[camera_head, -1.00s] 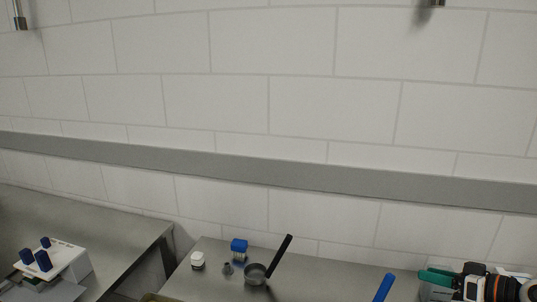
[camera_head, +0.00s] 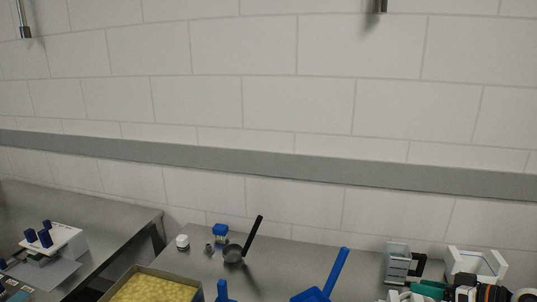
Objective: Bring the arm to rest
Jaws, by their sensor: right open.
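My right gripper (camera_head: 428,288) shows at the lower right edge of the picture, cut off by the bottom. Its teal fingers point left, and its black wrist with an orange ring lies to the right. It is open, and I see nothing held in it. White rounded shapes show beside the fingers; I cannot tell what they are. My left gripper is not in view.
A grey metal container (camera_head: 397,262) and a white open box (camera_head: 475,262) stand behind my right gripper. A blue scoop (camera_head: 326,285), a black-handled pan (camera_head: 235,254) and a tray of yellow pieces (camera_head: 155,288) are on the counter. A gap separates it from the left table (camera_head: 110,222).

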